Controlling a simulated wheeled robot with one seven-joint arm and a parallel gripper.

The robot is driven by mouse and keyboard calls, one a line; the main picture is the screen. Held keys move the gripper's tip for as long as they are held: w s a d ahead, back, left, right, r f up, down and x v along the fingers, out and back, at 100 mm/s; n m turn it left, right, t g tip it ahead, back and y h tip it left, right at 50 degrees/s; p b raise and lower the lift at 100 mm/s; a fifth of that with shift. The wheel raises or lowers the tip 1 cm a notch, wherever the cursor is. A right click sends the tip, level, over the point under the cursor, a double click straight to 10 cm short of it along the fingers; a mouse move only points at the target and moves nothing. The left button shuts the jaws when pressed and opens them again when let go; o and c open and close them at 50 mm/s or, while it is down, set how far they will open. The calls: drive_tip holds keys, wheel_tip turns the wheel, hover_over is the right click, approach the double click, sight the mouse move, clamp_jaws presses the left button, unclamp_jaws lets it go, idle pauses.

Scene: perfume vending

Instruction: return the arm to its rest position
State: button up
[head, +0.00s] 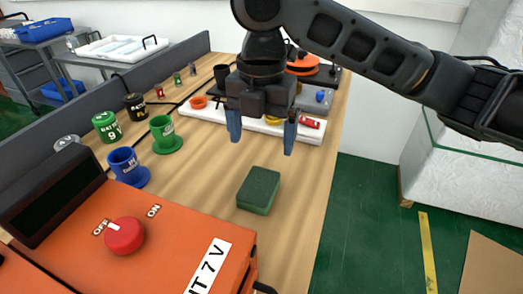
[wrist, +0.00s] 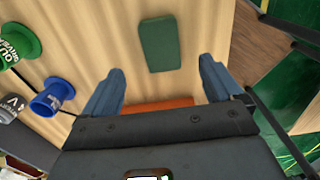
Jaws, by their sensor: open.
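My gripper (head: 262,132) points down over the wooden table with its two blue fingers wide apart and nothing between them. My dark arm comes in from the upper right in the head view. A dark green block (head: 259,190) lies on the table below and in front of the gripper, apart from it. In the wrist view, the open fingers (wrist: 160,92) show with the green block (wrist: 160,45) on the table beyond them.
An orange machine (head: 150,240) with a red knob fills the near left. Green (head: 165,135) and blue cups (head: 127,165) stand along the left. A white tray (head: 225,122) with small items lies behind the gripper. Green floor (head: 375,220) is free at the right.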

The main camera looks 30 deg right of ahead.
drive_tip(key=shift+r, duration=0.55)
